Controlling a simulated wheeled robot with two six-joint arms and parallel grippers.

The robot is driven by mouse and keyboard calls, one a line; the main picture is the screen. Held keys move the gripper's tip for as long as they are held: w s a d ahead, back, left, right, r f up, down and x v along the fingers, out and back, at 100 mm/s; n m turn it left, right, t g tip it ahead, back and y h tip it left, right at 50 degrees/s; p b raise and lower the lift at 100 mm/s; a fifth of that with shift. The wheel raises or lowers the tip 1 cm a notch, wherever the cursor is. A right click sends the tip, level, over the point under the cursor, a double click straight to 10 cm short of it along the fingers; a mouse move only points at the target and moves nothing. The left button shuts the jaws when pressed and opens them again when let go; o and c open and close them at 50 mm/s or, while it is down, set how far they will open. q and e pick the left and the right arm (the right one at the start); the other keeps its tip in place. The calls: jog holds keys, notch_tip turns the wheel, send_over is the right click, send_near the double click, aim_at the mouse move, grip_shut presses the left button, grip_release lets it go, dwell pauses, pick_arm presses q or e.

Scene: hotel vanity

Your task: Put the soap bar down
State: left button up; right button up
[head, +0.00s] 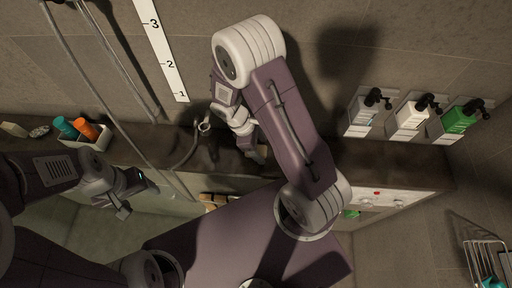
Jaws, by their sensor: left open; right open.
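A small pale block (14,129), which looks like a soap bar, lies at the far left end of the dark ledge (400,170). My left gripper (123,210) is open at the lower left, in front of the ledge and well apart from that block. My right gripper (256,152) is open and points down at the middle of the ledge. My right arm hides part of the ledge there. I cannot tell whether a soap bar lies at its fingertips.
A white caddy (97,143) with an orange bottle (86,130) and a teal bottle (65,126) stands on the ledge at left. A hose and rail cross nearby. White and green (458,119) dispensers hang at right. A wire basket (485,262) is at lower right.

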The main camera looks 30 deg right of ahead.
aim_at(261, 149)
grip_shut()
jog(key=shift+w+r, duration=0.1)
jog(key=shift+r, duration=0.45)
notch_tip(261, 149, up, 3)
jog(key=shift+d+r+b, duration=0.1)
jog(key=shift+d+b, duration=0.05)
jog(key=shift+b, duration=0.5)
jog(key=s+d+r+b, duration=0.1)
jog(key=s+d+r, duration=0.5)
jog(key=s+d, duration=0.1)
jog(key=shift+s+d+r, duration=0.35)
jog(key=shift+s, duration=0.45)
